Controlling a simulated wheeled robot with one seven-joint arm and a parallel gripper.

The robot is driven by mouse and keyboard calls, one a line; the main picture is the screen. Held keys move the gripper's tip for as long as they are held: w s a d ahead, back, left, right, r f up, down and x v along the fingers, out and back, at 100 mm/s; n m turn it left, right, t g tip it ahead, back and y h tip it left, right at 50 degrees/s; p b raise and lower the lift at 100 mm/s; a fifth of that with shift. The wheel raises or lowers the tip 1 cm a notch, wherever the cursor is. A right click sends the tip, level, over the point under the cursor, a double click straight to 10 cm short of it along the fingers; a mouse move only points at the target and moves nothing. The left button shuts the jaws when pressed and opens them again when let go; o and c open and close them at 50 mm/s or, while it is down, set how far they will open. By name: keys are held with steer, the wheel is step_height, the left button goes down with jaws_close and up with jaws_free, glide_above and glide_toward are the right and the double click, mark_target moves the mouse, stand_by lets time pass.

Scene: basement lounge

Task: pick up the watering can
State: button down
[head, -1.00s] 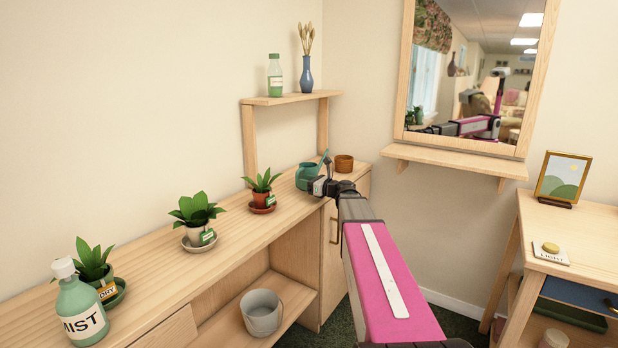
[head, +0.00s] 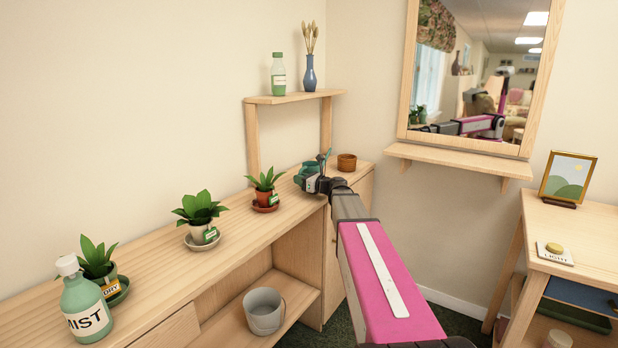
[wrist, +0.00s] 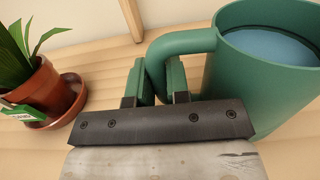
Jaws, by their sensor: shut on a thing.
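The green watering can (head: 309,169) is at the far end of the wooden counter, with my gripper (head: 319,184) at it. In the wrist view the can (wrist: 262,88) is at the right, with blue water inside and its curved handle at the left. My gripper (wrist: 161,82) is shut on this handle, with one green-padded finger on each side. The can looks about upright. Its base is hidden, so I cannot tell whether it touches the counter.
A potted plant in a terracotta pot (head: 265,196) stands left of the can; it also shows in the wrist view (wrist: 45,95). A small brown pot (head: 347,162) stands just right. Shelf posts (head: 252,138) rise behind. More plants and a mist bottle (head: 85,308) line the counter.

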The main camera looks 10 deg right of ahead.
mark_target(302, 170)
step_height(302, 170, up, 4)
steer(key=shift+f, duration=0.15)
steer(key=s+a+r, duration=0.6)
steer(key=s+r, duration=0.1)
steer(key=s, duration=0.3)
steer(key=shift+r, duration=0.15)
stand_by(0.3)
